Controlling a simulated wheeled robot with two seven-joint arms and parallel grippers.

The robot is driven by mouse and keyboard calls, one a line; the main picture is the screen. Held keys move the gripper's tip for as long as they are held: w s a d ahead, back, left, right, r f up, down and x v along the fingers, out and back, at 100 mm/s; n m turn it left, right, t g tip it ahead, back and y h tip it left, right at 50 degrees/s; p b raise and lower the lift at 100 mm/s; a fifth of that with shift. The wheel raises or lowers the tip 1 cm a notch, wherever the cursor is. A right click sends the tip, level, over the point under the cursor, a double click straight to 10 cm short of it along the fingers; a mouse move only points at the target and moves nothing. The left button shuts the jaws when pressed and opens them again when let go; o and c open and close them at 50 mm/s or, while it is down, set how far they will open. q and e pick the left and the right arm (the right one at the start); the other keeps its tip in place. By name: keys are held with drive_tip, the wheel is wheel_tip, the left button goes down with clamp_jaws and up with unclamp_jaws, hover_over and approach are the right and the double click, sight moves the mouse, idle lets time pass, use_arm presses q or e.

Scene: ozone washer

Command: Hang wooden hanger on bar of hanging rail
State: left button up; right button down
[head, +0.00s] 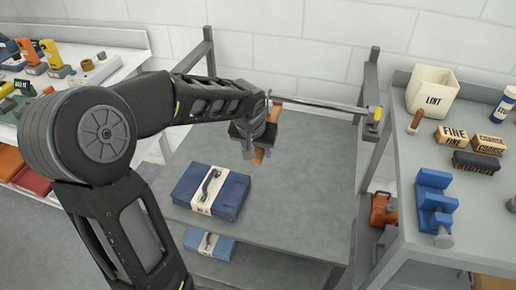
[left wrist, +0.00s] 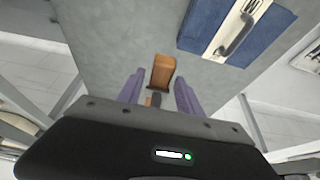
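The wooden hanger (head: 258,157) is at my left gripper (head: 254,143), with brown wood showing above and below the fingers in the head view. In the left wrist view, the hanger (left wrist: 162,73) lies between the purple fingers of the left gripper (left wrist: 159,90), its end reaching past the fingertips. The fingers appear closed on it, though their contact is not clear. The bar (head: 318,104) of the hanging rail runs from behind the gripper to the right. The hanger's hook is hidden, so I cannot tell whether it touches the bar. My right gripper is out of view.
The grey table (head: 310,165) below is mostly clear, with a folded blue stack (head: 233,194) on it. Rail posts (head: 370,75) rise at its back corners. A right-hand table holds a lint bin (head: 431,92), brushes and a blue device (head: 434,203).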

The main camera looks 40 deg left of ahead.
use_arm(q)
drive_tip(key=shift+o, duration=0.7)
drive_tip(key=v, duration=0.7)
drive_tip(key=shift+r, duration=0.4)
drive_tip(key=shift+s+d, duration=0.1)
drive_tip(key=shift+s, duration=0.05)
